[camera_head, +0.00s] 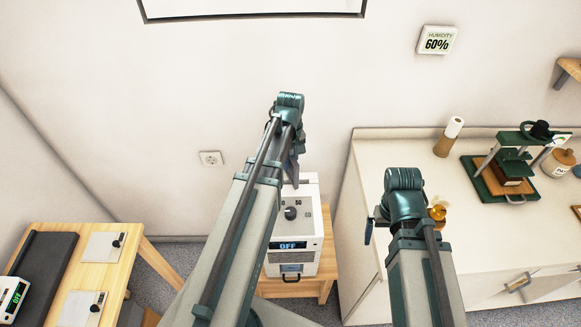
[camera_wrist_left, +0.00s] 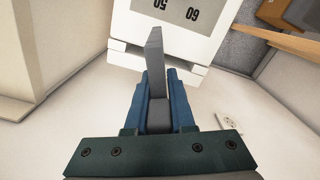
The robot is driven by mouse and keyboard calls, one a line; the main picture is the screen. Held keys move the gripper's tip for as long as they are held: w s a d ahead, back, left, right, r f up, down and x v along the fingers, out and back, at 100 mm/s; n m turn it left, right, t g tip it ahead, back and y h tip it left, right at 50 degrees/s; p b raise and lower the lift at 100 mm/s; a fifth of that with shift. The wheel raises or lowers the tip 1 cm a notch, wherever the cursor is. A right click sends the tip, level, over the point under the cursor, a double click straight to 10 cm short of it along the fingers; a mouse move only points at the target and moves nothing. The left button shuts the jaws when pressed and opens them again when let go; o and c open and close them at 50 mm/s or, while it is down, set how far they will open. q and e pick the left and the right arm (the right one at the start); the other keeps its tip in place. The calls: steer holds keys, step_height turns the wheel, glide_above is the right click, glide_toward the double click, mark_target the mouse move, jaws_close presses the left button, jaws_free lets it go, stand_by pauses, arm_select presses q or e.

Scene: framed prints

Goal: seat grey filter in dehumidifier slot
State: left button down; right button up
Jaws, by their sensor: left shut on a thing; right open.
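The grey filter (camera_wrist_left: 153,58) is a thin flat plate. My left gripper (camera_wrist_left: 157,88) is shut on it, and the plate sticks out past the blue fingertips. In the head view the filter (camera_head: 293,170) is by the top of the dehumidifier (camera_head: 306,240), a white box with a dial and a display reading OFF. The left wrist view also shows the dehumidifier (camera_wrist_left: 205,38), upside down, behind the filter's far end.
The dehumidifier stands on a wooden stand (camera_head: 327,270) beside a white counter (camera_head: 380,155). A wooden table (camera_head: 60,232) is at left. The wall has a humidity sign (camera_head: 437,40) reading 60%.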

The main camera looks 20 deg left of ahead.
arm_select(q)
steer(key=shift+f, duration=0.1)
arm_select(e)
steer(key=shift+f, duration=0.1)
arm_select(q)
steer(key=shift+f, duration=0.1)
steer(key=shift+f+b, duration=0.45)
steer(key=shift+f, duration=0.05)
arm_select(e)
steer(key=shift+f, duration=0.6)
arm_select(q)
steer(key=c, duration=0.8)
jaws_free()
steer(key=shift+o, duration=0.2)
